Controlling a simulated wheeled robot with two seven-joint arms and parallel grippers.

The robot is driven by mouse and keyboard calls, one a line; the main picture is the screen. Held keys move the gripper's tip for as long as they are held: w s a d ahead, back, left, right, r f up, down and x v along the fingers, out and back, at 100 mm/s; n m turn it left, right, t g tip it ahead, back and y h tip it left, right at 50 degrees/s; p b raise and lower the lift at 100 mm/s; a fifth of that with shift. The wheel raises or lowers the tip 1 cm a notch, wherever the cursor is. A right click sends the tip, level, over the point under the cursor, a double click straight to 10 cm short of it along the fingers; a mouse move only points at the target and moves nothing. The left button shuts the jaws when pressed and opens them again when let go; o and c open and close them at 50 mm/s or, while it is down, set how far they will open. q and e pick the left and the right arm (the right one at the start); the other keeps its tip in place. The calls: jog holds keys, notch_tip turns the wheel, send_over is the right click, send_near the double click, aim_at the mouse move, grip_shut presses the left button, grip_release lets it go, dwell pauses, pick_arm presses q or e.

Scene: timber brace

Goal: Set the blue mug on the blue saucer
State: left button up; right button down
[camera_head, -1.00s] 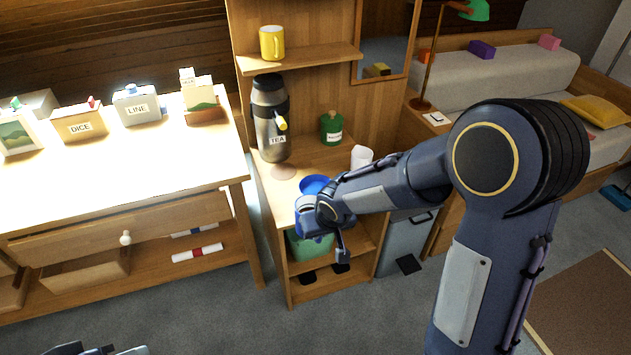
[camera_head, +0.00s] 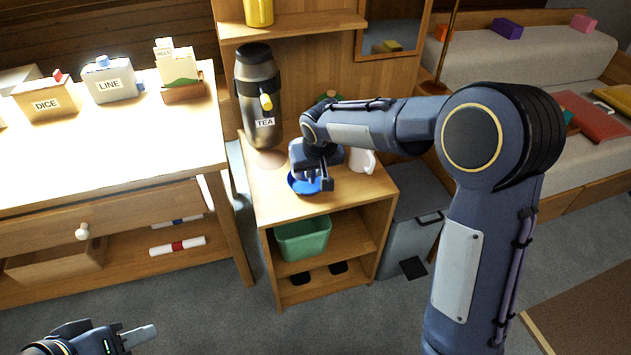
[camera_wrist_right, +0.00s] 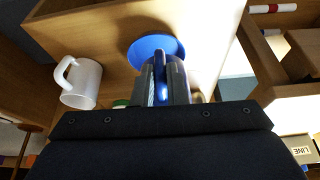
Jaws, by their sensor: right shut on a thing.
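The blue saucer (camera_head: 312,188) lies on top of the small wooden cabinet, partly hidden under my right gripper (camera_head: 308,178). In the right wrist view the saucer (camera_wrist_right: 152,47) shows just beyond the fingertips. My right gripper (camera_wrist_right: 165,82) is shut on the blue mug (camera_wrist_right: 160,72), of which only a narrow part shows between the fingers. The mug is over or at the near edge of the saucer; I cannot tell whether they touch. My left gripper (camera_head: 115,338) is at the bottom left, far from both, and its jaw opening is unclear.
A tea flask (camera_head: 260,95) stands on the cabinet (camera_head: 290,207), left of the saucer. A white mug (camera_head: 362,160) stands to its right, close to my right forearm. A green bin (camera_head: 302,238) sits on the shelf below. A shelf (camera_head: 290,27) hangs above.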

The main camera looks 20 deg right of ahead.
jog(key=x, duration=0.2)
jog(key=d+x, duration=0.1)
jog(key=x, duration=0.2)
jog(key=b+x, duration=0.1)
jog(key=x, duration=0.2)
jog(key=shift+w+d+f, duration=0.1)
jog(key=shift+d, duration=0.1)
jog(key=c, duration=1.5)
grip_release()
jog(key=shift+o, duration=0.2)
jog(key=p+v, duration=0.2)
jog(key=v, duration=1)
jog(key=s+d+r+m+y, duration=0.1)
jog(key=s+d+r, duration=0.15)
jog(key=s, duration=0.55)
jog(key=s+d+r+y, duration=0.1)
jog(key=s+d+r, duration=0.15)
jog(key=s, duration=0.55)
jog(key=s+f+y, duration=0.1)
jog(key=s, duration=0.6)
jog(key=s+a+f+t, duration=0.1)
jog(key=s, duration=0.7)
jog(key=shift+a+f+m+y, duration=0.25)
jog(key=shift+f+m+y, duration=0.05)
jog(key=shift+f+y, duration=0.1)
